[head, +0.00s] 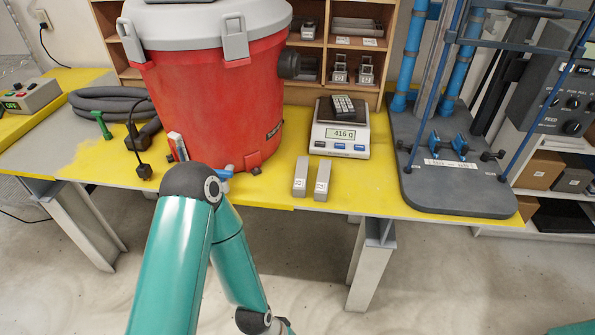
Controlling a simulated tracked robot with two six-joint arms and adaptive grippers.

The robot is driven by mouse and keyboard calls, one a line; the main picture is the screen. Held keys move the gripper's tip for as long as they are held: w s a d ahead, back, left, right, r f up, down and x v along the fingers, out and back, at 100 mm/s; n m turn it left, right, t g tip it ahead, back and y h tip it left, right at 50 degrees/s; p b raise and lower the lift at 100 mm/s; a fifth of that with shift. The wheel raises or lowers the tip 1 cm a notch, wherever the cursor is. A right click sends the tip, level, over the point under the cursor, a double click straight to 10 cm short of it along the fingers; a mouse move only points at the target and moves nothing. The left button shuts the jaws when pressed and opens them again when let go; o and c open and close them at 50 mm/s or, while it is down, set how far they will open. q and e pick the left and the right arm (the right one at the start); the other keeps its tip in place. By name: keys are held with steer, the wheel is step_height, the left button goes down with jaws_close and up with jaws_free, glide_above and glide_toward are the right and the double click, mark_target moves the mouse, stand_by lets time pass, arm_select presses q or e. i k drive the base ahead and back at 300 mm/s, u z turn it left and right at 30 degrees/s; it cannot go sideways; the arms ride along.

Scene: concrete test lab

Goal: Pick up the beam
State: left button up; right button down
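Two short light-grey bars lie side by side near the front edge of the yellow tabletop, the left bar (300,177) and the right bar (323,181). Each has a small label on its front end. They look alike, and I cannot tell which of them is the beam. My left arm rises in front of the table and bends back down, and its gripper is below the picture. Only a small teal piece of my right arm shows at the bottom right corner, and its gripper is out of view.
A red bucket (225,105) with a grey lid stands left of the bars. A scale (340,146) reading 416 g, with a dark block on it, is behind them. A blue-post test frame (460,190) stands right. The tabletop (375,190) right of the bars is clear.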

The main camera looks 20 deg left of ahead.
mark_target(301, 172)
steer(key=i, duration=0.85)
